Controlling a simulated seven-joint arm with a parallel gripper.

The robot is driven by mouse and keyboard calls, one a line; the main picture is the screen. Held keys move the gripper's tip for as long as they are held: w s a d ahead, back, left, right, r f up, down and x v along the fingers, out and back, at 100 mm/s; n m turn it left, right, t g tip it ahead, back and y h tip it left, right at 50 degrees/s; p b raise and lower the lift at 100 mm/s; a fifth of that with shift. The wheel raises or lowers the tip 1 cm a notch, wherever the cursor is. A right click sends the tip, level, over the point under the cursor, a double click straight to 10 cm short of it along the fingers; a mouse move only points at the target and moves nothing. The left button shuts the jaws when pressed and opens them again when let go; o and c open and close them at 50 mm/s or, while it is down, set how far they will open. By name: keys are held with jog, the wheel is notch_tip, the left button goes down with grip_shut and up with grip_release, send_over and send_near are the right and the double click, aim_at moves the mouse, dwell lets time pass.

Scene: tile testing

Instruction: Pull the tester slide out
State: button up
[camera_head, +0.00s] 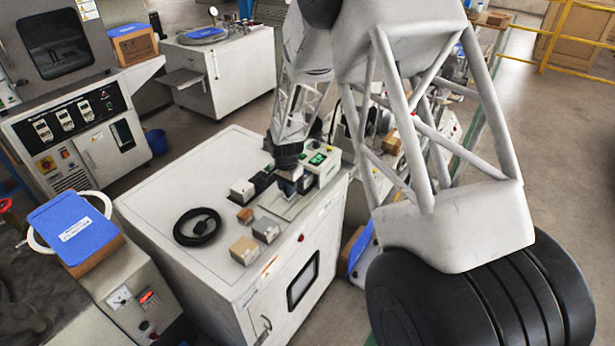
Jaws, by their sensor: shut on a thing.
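The tester (324,163) is a small pale machine with a green display, at the back right corner of the white cabinet top. Its slide (282,207) is a flat grey plate lying low in front of it. My gripper (292,185) points down over the slide, beside the tester's left side. It is small in the picture and the fingers are partly hidden by the dark wrist, but it is shut on the slide. The exact contact and how far out the slide sits are hard to see.
On the white cabinet (160,208) are a black cable coil (197,227), a white block (242,190), a small brown block (245,215) and grey tiles (266,230). A tan block (244,251) is near the front edge. My arm covers much of the right side.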

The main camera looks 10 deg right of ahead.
jog(key=shift+s+a, duration=1.85)
jog(key=shift+a, duration=0.05)
jog(key=o, duration=0.8)
jog(key=shift+r, duration=0.2)
jog(key=shift+r, duration=2.85)
jog(key=shift+r, duration=0.1)
